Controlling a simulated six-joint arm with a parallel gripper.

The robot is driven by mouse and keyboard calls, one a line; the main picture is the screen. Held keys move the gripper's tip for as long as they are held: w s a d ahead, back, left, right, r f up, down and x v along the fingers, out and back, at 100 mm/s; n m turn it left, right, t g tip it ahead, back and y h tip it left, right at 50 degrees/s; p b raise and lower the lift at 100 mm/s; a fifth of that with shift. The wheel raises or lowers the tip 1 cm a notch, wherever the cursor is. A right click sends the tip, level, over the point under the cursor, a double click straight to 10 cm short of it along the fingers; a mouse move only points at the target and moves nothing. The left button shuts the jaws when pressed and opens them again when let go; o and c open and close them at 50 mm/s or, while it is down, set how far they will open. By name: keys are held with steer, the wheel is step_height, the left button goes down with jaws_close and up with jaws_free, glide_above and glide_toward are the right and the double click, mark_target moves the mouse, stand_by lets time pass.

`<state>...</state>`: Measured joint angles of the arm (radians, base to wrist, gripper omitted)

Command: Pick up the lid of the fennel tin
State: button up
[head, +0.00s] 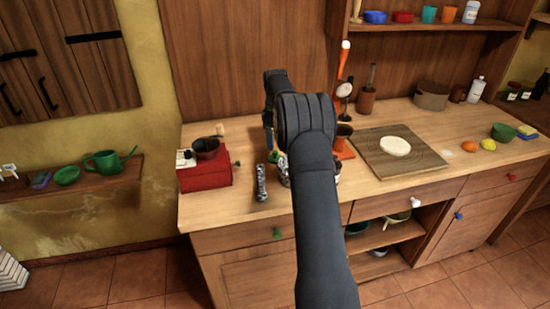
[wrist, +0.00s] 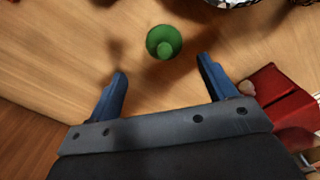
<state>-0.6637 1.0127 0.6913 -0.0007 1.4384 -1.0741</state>
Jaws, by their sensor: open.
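A round green piece with a small raised knob (wrist: 164,42) rests on the wooden counter in the wrist view. It looks like a lid; no label shows, and I cannot tell a fennel tin in either view. My gripper (wrist: 161,66) is open and empty, its two blue fingers spread. The green piece lies just beyond the fingertips, roughly in line with the gap between them and apart from both. In the head view my arm hides this spot, and the fingertips do not show clearly.
A red box (head: 205,172) with a dark bowl on top stands at the counter's left; its red side (wrist: 285,100) is close by the right finger in the wrist view. A shiny silver thing (wrist: 238,2) is at the top edge. A board (head: 425,161) holds pale dough (head: 396,146).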

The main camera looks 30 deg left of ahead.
mark_target(275, 152)
steer(key=shift+s+d+f, duration=0.1)
steer(key=shift+s+f, duration=0.1)
steer(key=shift+f, duration=1.45)
steer(key=shift+s+d+f, duration=0.1)
steer(key=shift+s+f, duration=0.05)
steer(key=shift+f, duration=1.5)
steer(key=c, duration=1.1)
